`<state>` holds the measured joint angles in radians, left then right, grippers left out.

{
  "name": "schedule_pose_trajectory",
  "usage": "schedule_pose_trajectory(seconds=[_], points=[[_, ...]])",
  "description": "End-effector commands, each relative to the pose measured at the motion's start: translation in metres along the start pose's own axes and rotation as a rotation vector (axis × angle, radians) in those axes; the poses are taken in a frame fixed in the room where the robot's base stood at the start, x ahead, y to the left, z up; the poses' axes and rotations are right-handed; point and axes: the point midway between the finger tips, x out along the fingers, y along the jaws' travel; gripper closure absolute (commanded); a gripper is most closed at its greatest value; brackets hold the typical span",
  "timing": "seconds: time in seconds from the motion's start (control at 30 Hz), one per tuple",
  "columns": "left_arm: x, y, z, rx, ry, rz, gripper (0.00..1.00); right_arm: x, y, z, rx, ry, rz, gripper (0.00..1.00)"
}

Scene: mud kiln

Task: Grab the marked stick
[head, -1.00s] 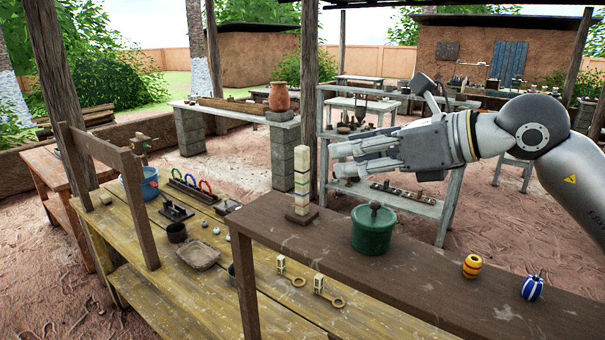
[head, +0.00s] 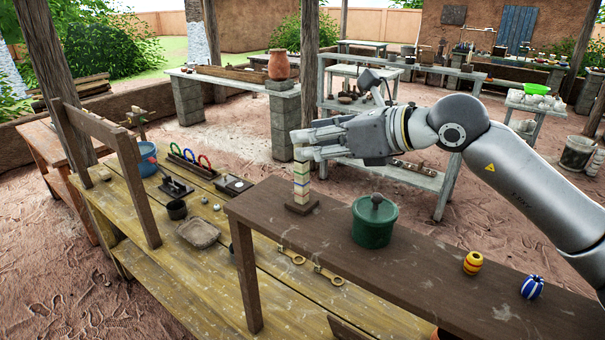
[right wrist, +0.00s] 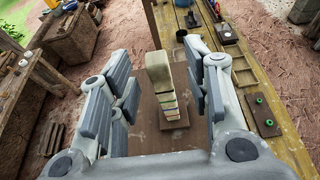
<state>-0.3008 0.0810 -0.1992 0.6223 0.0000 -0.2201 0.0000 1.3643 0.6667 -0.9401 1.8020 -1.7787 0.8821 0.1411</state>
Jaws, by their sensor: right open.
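The marked stick (head: 301,184) is a pale upright post with coloured bands on a small dark base. It stands near the left end of the dark raised shelf (head: 440,268). My right gripper (head: 299,145) is at the height of the stick's top, and its fingers hide that top in the head view. In the right wrist view the stick (right wrist: 159,76) shows between the two spread fingers of the open gripper (right wrist: 157,58), with visible gaps on both sides. My left gripper is not in view.
A green lidded pot (head: 375,222) stands on the shelf right of the stick. A yellow banded jar (head: 473,262) and a blue striped jar (head: 532,287) are farther right. The lower yellow bench (head: 190,265) holds a shallow tray (head: 198,233) and a dark cup (head: 176,209).

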Motion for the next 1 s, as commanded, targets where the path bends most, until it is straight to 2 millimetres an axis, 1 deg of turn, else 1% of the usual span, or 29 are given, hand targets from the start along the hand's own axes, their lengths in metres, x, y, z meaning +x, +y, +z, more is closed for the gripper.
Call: schedule_pose_trajectory(seconds=[0.03,0.2,0.33,0.53,0.57,0.9,1.0], points=[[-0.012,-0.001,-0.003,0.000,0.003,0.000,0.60,0.004,0.001,0.007,0.001,0.000,0.001,0.55],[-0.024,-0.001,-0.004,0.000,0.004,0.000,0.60,0.025,0.001,0.005,0.003,0.001,0.001,0.55],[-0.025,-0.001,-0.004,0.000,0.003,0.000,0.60,0.032,0.001,0.003,0.000,-0.001,0.000,0.55],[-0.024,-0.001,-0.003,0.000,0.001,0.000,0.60,0.033,0.001,0.002,0.000,-0.002,-0.001,0.55],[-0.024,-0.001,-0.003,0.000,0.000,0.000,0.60,0.032,0.001,0.002,0.000,-0.002,-0.001,0.57],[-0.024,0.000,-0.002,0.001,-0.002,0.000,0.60,0.032,0.001,0.002,0.000,-0.001,-0.001,1.00],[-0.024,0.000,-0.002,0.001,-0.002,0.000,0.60,0.032,0.001,0.002,0.000,-0.002,-0.001,1.00]])
